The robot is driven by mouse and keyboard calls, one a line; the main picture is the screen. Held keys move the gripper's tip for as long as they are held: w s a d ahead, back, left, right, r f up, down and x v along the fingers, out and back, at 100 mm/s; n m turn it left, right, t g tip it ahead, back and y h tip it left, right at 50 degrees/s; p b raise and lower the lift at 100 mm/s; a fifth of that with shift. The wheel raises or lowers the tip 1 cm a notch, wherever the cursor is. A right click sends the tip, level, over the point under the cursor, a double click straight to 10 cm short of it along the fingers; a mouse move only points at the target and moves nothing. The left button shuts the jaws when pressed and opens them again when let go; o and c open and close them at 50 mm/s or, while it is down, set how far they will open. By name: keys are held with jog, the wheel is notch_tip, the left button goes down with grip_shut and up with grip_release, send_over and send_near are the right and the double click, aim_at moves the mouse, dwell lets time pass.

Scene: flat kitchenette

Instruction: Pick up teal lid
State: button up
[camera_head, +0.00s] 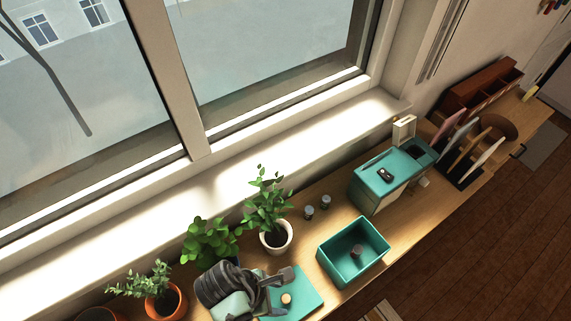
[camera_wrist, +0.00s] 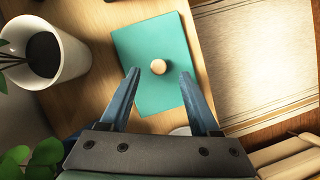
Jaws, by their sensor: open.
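The teal lid (camera_wrist: 151,45) is a flat rectangular panel with a round pale wooden knob (camera_wrist: 158,67) in its middle. It lies on the wooden counter. In the head view the lid (camera_head: 310,300) is at the bottom centre, partly covered by my arm and gripper. My gripper (camera_wrist: 160,75) is open, with its two blue fingers pointing toward the lid. In the wrist view the knob shows between the fingertips, with nothing held. In the head view my gripper (camera_head: 283,283) is just above the lid; the exact height gap is hard to tell.
A teal open box (camera_head: 335,272) with a small item inside stands right of the lid. Potted plants (camera_head: 275,238) stand behind and left; one white pot (camera_wrist: 72,65) is close by. A teal bread box (camera_head: 372,186) is farther right. A striped mat (camera_wrist: 262,55) lies beside the lid.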

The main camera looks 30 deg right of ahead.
aim_at(286, 298)
jog(key=shift+x, duration=1.85)
jog(key=shift+w, duration=0.1)
grip_shut()
